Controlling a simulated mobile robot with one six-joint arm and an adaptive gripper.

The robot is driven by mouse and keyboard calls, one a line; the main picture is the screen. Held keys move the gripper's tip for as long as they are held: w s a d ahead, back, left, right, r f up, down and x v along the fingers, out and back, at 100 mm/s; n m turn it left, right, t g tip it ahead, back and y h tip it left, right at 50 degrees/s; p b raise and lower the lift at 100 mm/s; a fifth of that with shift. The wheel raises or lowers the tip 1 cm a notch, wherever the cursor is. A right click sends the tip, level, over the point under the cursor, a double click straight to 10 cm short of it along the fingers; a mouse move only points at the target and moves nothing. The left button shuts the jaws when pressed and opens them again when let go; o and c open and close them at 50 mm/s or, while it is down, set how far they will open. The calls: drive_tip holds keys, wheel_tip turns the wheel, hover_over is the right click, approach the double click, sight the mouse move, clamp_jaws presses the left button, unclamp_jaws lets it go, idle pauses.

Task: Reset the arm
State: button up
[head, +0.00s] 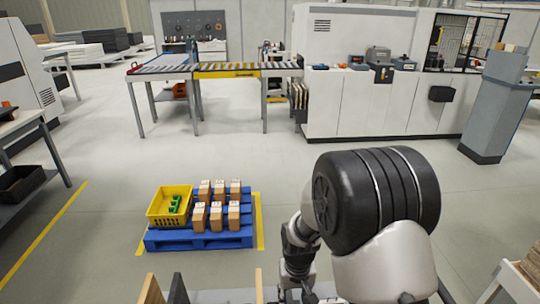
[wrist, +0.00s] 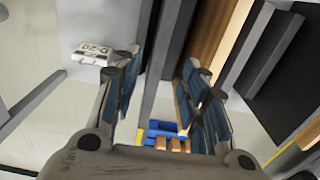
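My gripper (wrist: 160,85) shows in the wrist view with its two blue-padded fingers spread apart. No held object shows between them; upright panels and the floor are visible through the gap. In the head view, my arm comes in from the bottom right, with a large black rounded joint in front and a grey link beside it. The fingers cannot be made out clearly there. A blue pallet (head: 200,238) lies on the floor ahead, left of the arm, and also shows small between the fingers in the wrist view (wrist: 160,127).
The pallet carries a yellow crate (head: 170,205) with green pieces and several cardboard boxes (head: 217,215). Upright panels (head: 151,290) stand close at the bottom edge. A roller conveyor (head: 225,70) and a white machine (head: 350,100) stand behind. Open floor lies between.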

drive_tip(key=s+d+r+t, duration=0.15)
drive_tip(key=s+r, duration=0.25)
drive_tip(key=r, duration=0.6)
drive_tip(key=s+d+r+t, duration=0.15)
drive_tip(key=s+r, duration=0.25)
drive_tip(key=r, duration=0.6)
drive_tip(key=s+d+r, duration=0.1)
drive_tip(key=s+r, duration=0.2)
drive_tip(key=s, duration=0.4)
drive_tip(key=s+d+r+t, duration=0.1)
drive_tip(key=s+d+r, duration=0.1)
drive_tip(key=s, duration=0.4)
drive_tip(key=shift+s+d+r+m+t, duration=0.3)
drive_tip(key=shift+s+r, duration=0.1)
drive_tip(key=shift+r, duration=0.5)
drive_tip(key=shift+c, duration=0.6)
drive_tip(key=shift+a, duration=0.15)
drive_tip(key=shift+c, duration=0.2)
